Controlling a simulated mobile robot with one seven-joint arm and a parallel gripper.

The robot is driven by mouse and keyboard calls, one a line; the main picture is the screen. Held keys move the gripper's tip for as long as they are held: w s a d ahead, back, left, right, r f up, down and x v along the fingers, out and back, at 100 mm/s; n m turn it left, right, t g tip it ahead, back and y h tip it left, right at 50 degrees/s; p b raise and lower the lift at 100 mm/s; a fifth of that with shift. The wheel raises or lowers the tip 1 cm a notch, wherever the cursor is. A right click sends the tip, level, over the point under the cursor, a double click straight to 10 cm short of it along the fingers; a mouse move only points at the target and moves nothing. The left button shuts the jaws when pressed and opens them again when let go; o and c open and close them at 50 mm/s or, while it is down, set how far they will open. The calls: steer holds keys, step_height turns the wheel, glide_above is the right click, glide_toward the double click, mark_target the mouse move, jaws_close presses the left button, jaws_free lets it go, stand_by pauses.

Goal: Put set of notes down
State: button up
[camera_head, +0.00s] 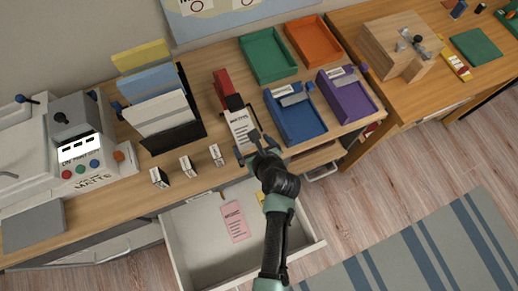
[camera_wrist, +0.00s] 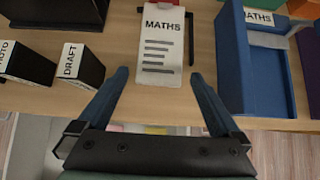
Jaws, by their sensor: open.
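The set of notes (camera_head: 241,129) is a white sheet headed MATHS with several dark lines below. It lies on the wooden desk, left of the blue tray, with its top end at a red-and-black stapler-like object (camera_head: 224,85). In the wrist view the notes (camera_wrist: 162,50) are ahead of my gripper, between the lines of its fingers. My gripper (camera_head: 257,147) is open and empty at the near end of the notes, and its two spread fingers also show in the wrist view (camera_wrist: 159,78). The blue tray (camera_wrist: 234,60) carries a MATHS label.
Purple (camera_head: 347,95), green (camera_head: 268,55) and orange (camera_head: 314,41) trays stand nearby. Small labelled blocks (camera_head: 187,166) line the front edge, before an upright file rack (camera_head: 177,138). An open drawer (camera_head: 190,236) below holds a pink sheet (camera_head: 234,221). A machine (camera_head: 80,125) stands left.

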steer(key=v, duration=0.8)
steer(key=shift+p, duration=0.45)
steer(key=shift+s+r, duration=0.1)
